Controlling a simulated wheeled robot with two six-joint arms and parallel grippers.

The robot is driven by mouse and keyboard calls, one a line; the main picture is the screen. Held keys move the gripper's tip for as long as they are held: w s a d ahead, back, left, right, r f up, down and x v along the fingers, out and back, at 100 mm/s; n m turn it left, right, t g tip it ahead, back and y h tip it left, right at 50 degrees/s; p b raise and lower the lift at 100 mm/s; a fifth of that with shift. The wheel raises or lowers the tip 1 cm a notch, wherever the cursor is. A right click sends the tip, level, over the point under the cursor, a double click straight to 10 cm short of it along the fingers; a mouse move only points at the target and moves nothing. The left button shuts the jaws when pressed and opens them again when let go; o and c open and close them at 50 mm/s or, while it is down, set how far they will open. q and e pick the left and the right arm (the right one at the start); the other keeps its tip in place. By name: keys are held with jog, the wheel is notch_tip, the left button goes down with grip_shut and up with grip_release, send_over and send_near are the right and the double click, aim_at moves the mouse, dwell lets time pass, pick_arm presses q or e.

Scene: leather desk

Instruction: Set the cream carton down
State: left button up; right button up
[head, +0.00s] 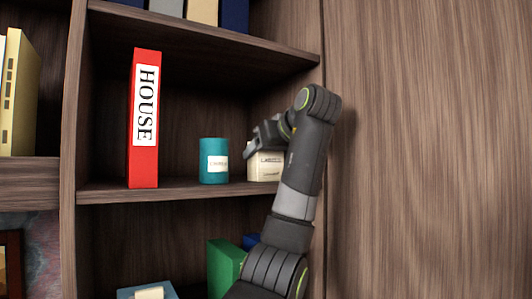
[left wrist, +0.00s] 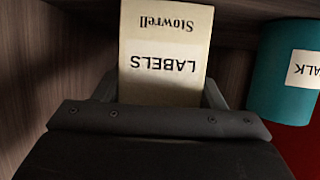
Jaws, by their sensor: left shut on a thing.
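The cream carton (head: 265,170) is at the right end of the middle shelf (head: 190,190), beside the shelf's right side wall. Its bottom is at or very near the shelf board; I cannot tell if it touches. In the left wrist view the carton (left wrist: 163,55) shows the words "LABELS" and "Stowrell", upside down in the picture. My left gripper (head: 262,142) is at the carton's top, shut on it, and hides part of it. In the left wrist view its fingers (left wrist: 160,98) are on both sides of the carton. My right gripper is not in view.
A teal cylinder (head: 214,147) with a white label stands just left of the carton, with a small gap. A red binder (head: 145,160) marked "HOUSE" stands farther left. Between binder and cylinder is some free shelf. A green item (head: 225,265) stands on the lower shelf.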

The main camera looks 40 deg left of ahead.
pick_arm(q)
jog(key=shift+s, duration=0.1)
jog(key=shift+d+f, duration=0.1)
jog(key=o, duration=1)
jog(key=shift+o, duration=0.2)
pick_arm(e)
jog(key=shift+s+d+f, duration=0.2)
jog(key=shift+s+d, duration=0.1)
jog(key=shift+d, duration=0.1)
